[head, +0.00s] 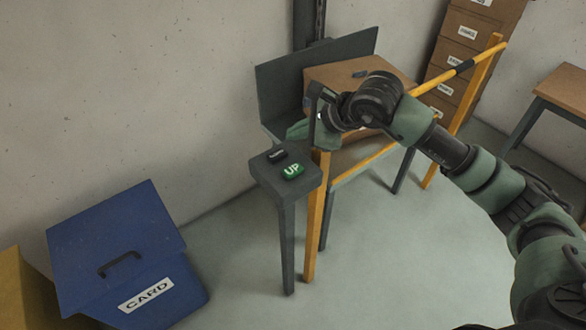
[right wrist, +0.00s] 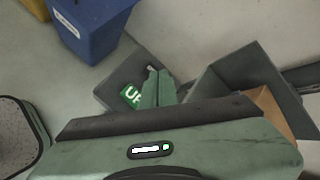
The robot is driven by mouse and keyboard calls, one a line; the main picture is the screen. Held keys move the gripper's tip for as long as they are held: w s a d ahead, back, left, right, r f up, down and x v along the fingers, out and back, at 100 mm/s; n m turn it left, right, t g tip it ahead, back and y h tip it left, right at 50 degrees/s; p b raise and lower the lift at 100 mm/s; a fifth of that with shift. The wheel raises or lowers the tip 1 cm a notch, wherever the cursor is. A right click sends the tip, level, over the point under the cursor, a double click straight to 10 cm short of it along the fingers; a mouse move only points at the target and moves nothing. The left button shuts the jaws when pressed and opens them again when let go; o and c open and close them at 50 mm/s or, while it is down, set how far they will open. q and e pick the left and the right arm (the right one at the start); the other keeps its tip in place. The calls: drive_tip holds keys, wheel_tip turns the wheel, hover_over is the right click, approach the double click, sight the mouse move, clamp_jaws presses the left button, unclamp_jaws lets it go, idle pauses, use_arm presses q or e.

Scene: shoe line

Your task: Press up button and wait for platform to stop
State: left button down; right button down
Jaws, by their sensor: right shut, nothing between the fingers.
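The green up button (head: 292,171) sits on top of a grey control post (head: 261,178) in the head view, with a black button (head: 277,155) just behind it. My right gripper (head: 298,131) is shut and empty, above and behind the post. In the right wrist view the fingertips (right wrist: 152,70) are over the post top, and the up button (right wrist: 131,96) shows partly beside them. Contact with either button cannot be made out. My left gripper is not in view.
A yellow rail (head: 314,235) stands close to the post and under my right arm. A blue lidded bin marked CARD (head: 165,290) is at the lower left. Stacked labelled boxes (head: 459,50) and a wooden table (head: 565,88) are at the right. Floor in front is clear.

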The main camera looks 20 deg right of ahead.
sight(296, 171)
wheel_tip(296, 171, down, 8)
drive_tip(key=b, duration=0.4)
drive_tip(key=shift+f+b, duration=0.25)
drive_tip(key=shift+b, duration=0.15)
idle(1.6)
drive_tip(key=shift+f+b, duration=0.4)
drive_tip(key=shift+b, duration=0.3)
